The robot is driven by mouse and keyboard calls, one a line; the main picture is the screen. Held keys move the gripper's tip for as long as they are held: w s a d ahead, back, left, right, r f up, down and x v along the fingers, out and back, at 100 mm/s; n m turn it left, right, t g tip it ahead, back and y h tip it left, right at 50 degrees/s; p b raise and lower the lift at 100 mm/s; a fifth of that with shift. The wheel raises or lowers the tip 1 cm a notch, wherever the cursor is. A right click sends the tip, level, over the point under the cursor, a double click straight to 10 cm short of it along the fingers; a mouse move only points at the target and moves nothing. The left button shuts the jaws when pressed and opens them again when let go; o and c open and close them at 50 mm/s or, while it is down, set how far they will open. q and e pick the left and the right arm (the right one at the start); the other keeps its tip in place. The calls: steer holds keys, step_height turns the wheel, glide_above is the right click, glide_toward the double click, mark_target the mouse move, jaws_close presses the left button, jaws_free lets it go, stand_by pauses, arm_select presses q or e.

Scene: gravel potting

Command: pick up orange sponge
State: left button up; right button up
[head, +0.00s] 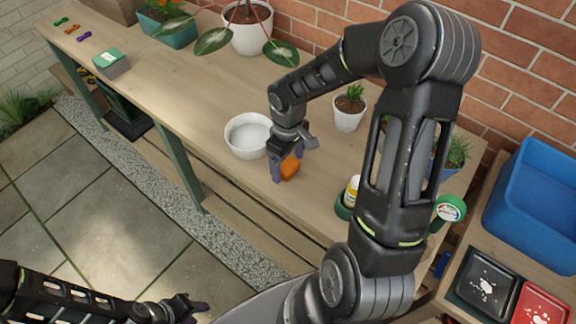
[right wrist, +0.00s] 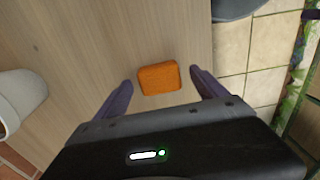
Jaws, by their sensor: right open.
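The orange sponge (head: 290,167) lies on the wooden bench near its front edge, in the head view. It also shows in the right wrist view (right wrist: 159,78) as a small rounded orange block. My right gripper (head: 286,168) is over the sponge and open. In the right wrist view its two purple-grey fingers (right wrist: 160,92) stand on either side of the sponge, with gaps between, and I see no contact. My left gripper (head: 190,309) is low at the bottom left, away from the bench; its jaw state is unclear.
A white bowl (head: 249,136) stands just left of my right gripper. A white pot with a plant (head: 348,112) is behind to the right. A yellow-and-white bottle (head: 351,190) stands to the right. The bench's left stretch (head: 190,90) is largely clear.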

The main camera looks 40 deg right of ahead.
steer(key=shift+f, duration=0.75)
steer(key=shift+c, duration=0.2)
steer(key=c, duration=1.4)
